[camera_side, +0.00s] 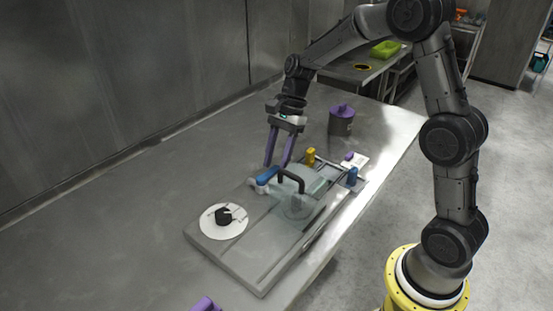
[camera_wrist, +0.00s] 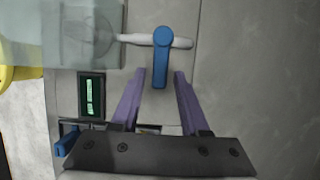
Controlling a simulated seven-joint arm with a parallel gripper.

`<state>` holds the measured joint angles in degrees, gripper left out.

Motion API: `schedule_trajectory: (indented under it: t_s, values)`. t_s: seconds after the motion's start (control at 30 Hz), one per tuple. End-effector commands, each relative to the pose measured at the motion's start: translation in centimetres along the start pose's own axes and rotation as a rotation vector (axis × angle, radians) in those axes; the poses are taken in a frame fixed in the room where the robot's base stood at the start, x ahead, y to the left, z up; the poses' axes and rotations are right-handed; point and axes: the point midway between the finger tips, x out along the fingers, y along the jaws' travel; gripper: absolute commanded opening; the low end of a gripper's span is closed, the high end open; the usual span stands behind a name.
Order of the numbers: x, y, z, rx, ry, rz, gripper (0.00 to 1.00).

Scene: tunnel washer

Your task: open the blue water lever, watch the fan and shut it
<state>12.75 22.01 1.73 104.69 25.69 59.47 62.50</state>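The blue water lever (camera_side: 267,174) is on the board, at the left of the clear cover (camera_side: 312,184). In the wrist view the blue lever (camera_wrist: 160,62) lies crosswise to a white pipe (camera_wrist: 183,43). My gripper (camera_side: 277,165) has purple fingers and is open, just above the lever. In the wrist view my gripper (camera_wrist: 159,72) has one finger on each side of the lever's handle, with a gap visible on both sides. The fan (camera_wrist: 88,35) appears as a faint round shape under the clear cover; whether it turns cannot be told.
A black handle (camera_side: 291,177) arches near the lever. A white disc (camera_side: 238,232) with a black knob (camera_side: 223,216), a yellow part (camera_side: 310,156) and a blue part (camera_side: 352,175) are on the board. A purple-lidded canister (camera_side: 341,122) stands behind. A small green display (camera_wrist: 92,97) shows.

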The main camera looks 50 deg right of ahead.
Motion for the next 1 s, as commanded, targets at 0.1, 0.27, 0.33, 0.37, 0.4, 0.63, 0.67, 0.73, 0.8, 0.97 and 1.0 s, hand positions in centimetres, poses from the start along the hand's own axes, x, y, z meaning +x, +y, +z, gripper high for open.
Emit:
schedule_trajectory:
  t_s: [0.1,0.27,0.33,0.37,0.4,0.63,0.67,0.73,0.8,0.97,1.0]
  values:
    - [0.0,0.0,0.0,0.000,0.000,0.000,0.21]
    - [0.0,0.0,0.0,0.000,0.000,0.000,0.00]
    - [0.0,0.0,0.0,0.000,0.000,0.000,0.00]
    - [0.0,0.0,0.0,0.000,0.000,0.000,0.00]
    - [0.0,0.0,0.0,0.000,0.000,0.000,0.00]
    - [-0.1,-0.1,0.0,-0.020,0.000,0.009,0.00]
    - [-0.1,-0.2,0.0,-0.027,0.000,0.012,0.00]
    - [-0.1,-0.4,0.0,-0.052,0.001,0.020,0.00]
    - [0.0,-0.6,0.1,-0.083,0.000,0.035,0.00]
    - [0.0,-1.3,0.1,-0.188,0.001,0.077,0.00]
    - [0.0,-1.4,0.2,-0.219,0.000,0.090,0.00]
